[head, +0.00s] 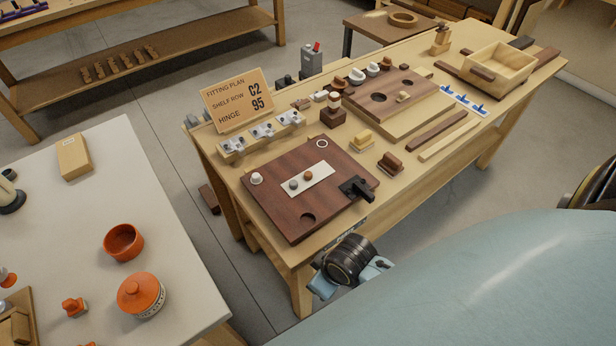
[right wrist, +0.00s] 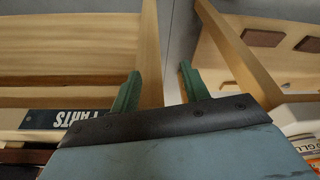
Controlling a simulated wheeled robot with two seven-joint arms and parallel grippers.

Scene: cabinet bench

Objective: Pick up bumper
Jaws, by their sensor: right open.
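In the head view, a dark brown panel (head: 280,215) lies on the bench's near end. A white card (head: 319,179) on it carries a small grey round piece (head: 293,185) and a small brown round piece (head: 308,175). These look like bumpers, but I cannot tell for certain. My left gripper is not in view.
A white table (head: 80,225) with orange pots stands left.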

